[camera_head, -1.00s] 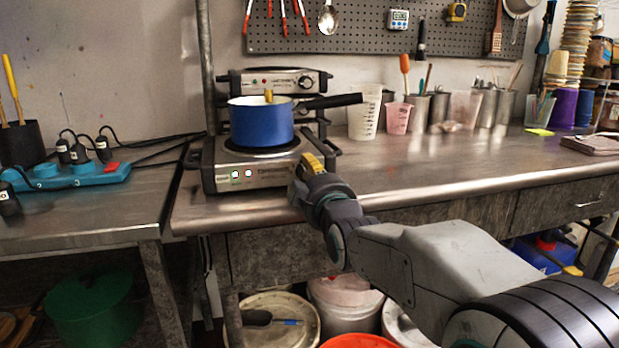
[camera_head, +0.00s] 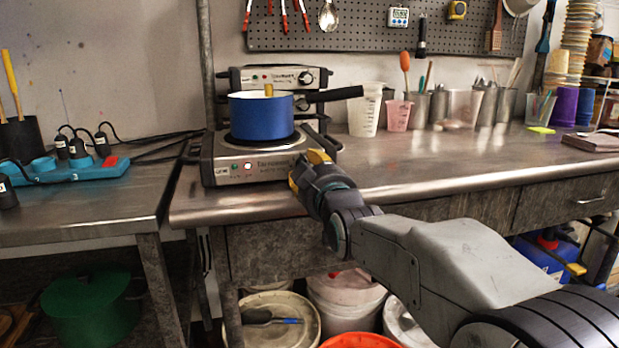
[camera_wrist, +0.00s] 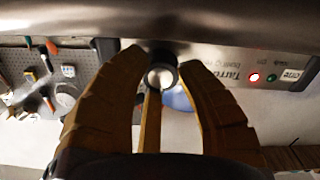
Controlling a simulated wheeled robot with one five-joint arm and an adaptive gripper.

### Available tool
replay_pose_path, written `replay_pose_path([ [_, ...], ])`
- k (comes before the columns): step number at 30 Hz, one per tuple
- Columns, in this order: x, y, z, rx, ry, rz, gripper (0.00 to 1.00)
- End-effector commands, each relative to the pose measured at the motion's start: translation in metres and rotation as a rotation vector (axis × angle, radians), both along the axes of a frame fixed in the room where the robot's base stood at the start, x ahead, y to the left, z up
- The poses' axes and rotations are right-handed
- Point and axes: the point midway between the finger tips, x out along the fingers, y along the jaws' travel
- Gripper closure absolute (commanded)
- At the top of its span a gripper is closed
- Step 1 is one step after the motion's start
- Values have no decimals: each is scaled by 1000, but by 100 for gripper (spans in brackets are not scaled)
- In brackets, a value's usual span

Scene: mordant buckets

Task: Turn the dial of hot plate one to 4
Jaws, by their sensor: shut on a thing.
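Hot plate one (camera_head: 215,165) is the front steel hot plate on the bench, with a blue pot (camera_head: 262,120) on its burner. Its front panel (camera_wrist: 215,62) shows in the wrist view with a bright red light, a green light and a label reading "ONE". Its dial (camera_wrist: 160,76), dark with a silvery face, sits between my yellow fingers. My gripper (camera_head: 306,166) is shut on the dial at the panel's right end; it also shows in the wrist view (camera_wrist: 161,66). In the head view my gripper hides the dial. I cannot read the dial's number.
A second hot plate (camera_head: 275,77) stands behind the first. The pot's dark handle (camera_head: 335,93) reaches right, above my gripper. Measuring cups (camera_head: 365,110) stand further right. The bench to the right is mostly clear.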

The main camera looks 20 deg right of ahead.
Motion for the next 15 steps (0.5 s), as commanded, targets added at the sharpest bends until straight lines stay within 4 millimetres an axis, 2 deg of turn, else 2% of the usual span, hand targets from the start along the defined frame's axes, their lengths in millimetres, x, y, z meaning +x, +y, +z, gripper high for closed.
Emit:
replay_pose_path([
  [1,1,0,-5,34,6,-1,99],
  [6,1,0,-4,101,9,-1,99],
  [15,1,0,-4,107,11,0,99],
])
